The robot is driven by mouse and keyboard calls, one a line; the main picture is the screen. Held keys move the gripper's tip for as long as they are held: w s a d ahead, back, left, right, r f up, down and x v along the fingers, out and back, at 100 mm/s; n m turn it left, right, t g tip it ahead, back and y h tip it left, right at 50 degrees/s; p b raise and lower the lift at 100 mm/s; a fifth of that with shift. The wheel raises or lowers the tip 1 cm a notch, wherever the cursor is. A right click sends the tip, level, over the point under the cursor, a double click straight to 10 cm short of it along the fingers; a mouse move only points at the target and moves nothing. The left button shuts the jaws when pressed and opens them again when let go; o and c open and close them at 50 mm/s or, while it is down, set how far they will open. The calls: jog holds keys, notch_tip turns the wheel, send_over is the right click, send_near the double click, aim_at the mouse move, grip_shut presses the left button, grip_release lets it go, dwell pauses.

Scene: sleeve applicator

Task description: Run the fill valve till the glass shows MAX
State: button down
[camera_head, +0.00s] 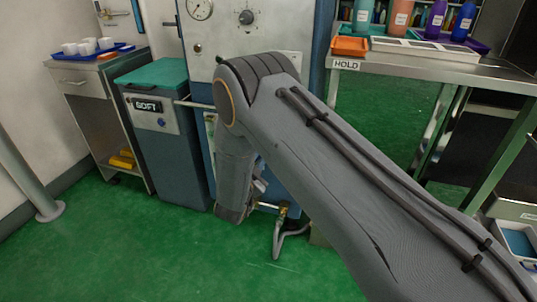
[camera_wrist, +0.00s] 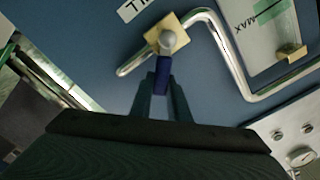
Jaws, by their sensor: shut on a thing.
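In the wrist view my gripper (camera_wrist: 161,82) is shut on the blue lever (camera_wrist: 163,68) of the fill valve. The lever hangs from a rounded metal hub (camera_wrist: 167,41) on a square brass-coloured plate (camera_wrist: 181,27), on a blue panel. The glass (camera_wrist: 266,30) is partly in the upper right corner, with a MAX mark and a green band beside it. I cannot make out a liquid level in it.
A bent metal pipe (camera_wrist: 235,72) runs beside the valve. In the head view the machine (camera_head: 222,38) carries a dial gauge (camera_head: 199,8) and a knob (camera_head: 246,17). A SOFT bin (camera_head: 160,125) stands left, a HOLD table (camera_head: 430,68) right. Green floor is clear in front.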

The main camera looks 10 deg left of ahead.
jog(key=c, duration=1.7)
grip_release()
jog(key=shift+s, duration=0.15)
jog(key=shift+s+a+p, duration=0.15)
jog(key=shift+s+p, duration=0.1)
jog(key=shift+s, duration=1)
jog(key=shift+s+a+p, duration=0.2)
jog(key=shift+s+p, duration=0.05)
jog(key=shift+s, duration=1.05)
jog(key=shift+s+a+p, duration=0.15)
jog(key=shift+s+p, duration=0.1)
jog(key=shift+s, duration=1)
